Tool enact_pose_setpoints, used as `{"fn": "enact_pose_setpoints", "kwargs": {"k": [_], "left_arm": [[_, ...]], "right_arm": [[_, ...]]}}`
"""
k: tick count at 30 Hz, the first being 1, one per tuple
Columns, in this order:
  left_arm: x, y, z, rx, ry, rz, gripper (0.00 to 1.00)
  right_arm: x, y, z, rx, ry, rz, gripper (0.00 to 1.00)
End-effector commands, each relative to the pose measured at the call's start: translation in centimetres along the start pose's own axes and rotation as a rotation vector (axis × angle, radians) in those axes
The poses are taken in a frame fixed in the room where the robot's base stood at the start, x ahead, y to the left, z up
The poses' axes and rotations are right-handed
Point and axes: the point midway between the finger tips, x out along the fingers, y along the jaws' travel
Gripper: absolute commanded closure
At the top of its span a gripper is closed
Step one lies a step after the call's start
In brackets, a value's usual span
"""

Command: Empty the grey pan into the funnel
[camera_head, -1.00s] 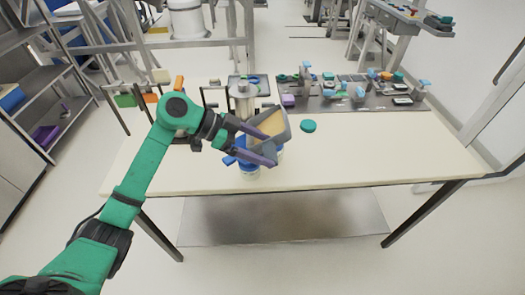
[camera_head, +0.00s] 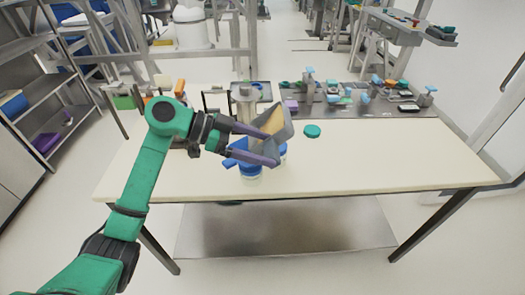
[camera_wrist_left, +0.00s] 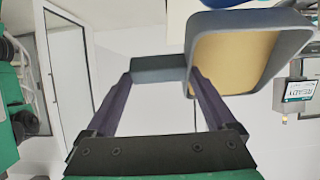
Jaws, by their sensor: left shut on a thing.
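The grey pan (camera_head: 284,128) is tilted steeply in the head view, its tan inside facing up and left. My left gripper (camera_head: 276,149) is shut on the pan's grey grip block, holding it above the table. In the left wrist view the pan (camera_wrist_left: 200,60) shows its tan inside, and the gripper's fingers (camera_wrist_left: 162,80) clasp the block. A blue part (camera_head: 238,156), possibly the funnel, shows below the gripper on a jar with a blue band (camera_head: 250,175). The pan and gripper partly hide it. My right gripper is not in view.
The pale table (camera_head: 390,160) has free room at the right and front. A teal disc (camera_head: 312,131) lies right of the pan. A grey mat (camera_head: 350,112) with several small parts lies at the back. A metal cylinder (camera_head: 244,92) stands behind the pan.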

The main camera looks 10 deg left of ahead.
Motion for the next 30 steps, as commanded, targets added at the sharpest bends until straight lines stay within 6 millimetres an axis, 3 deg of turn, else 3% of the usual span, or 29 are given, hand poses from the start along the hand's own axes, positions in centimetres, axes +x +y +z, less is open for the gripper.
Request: {"fn": "enact_pose_setpoints", "kwargs": {"k": [21,30], "left_arm": [[-0.3,0.0,0.3,0.001,0.11,-0.001,0.66],[-1.1,0.0,1.1,-0.003,0.329,-0.001,0.66]], "right_arm": [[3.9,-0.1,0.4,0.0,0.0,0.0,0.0],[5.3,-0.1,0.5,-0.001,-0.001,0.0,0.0]]}}
